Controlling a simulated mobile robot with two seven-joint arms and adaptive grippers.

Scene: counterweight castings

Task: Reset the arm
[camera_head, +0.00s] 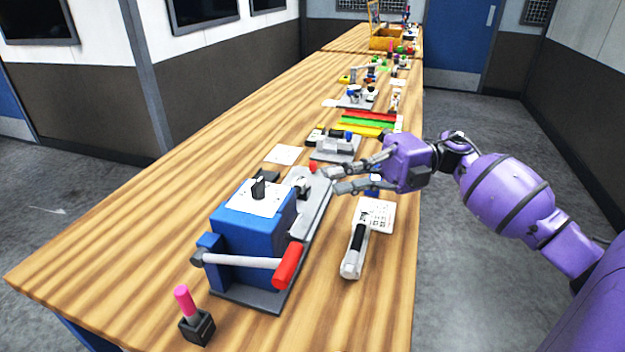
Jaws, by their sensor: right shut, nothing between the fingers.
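My right arm (510,197) is purple and comes in from the right. Its right gripper (327,181) is shut and empty, with its grey fingers pointing left over the table. The fingertips are beside a small red knob (313,167) at the far end of a grey plate; I cannot tell whether they touch it. Nearer stands a blue box machine (240,232) with a black dial on top. A pale lever arm (240,261) with a red grip (287,266) lies nearly level across its front. My left gripper is not in view.
The long wooden table (130,245) runs away from me. A white and black handheld device (356,246) lies right of the machine, and a pink-tipped stick in a black holder (196,318) stands in front. Red, green and yellow strips (367,123) and several devices lie farther back.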

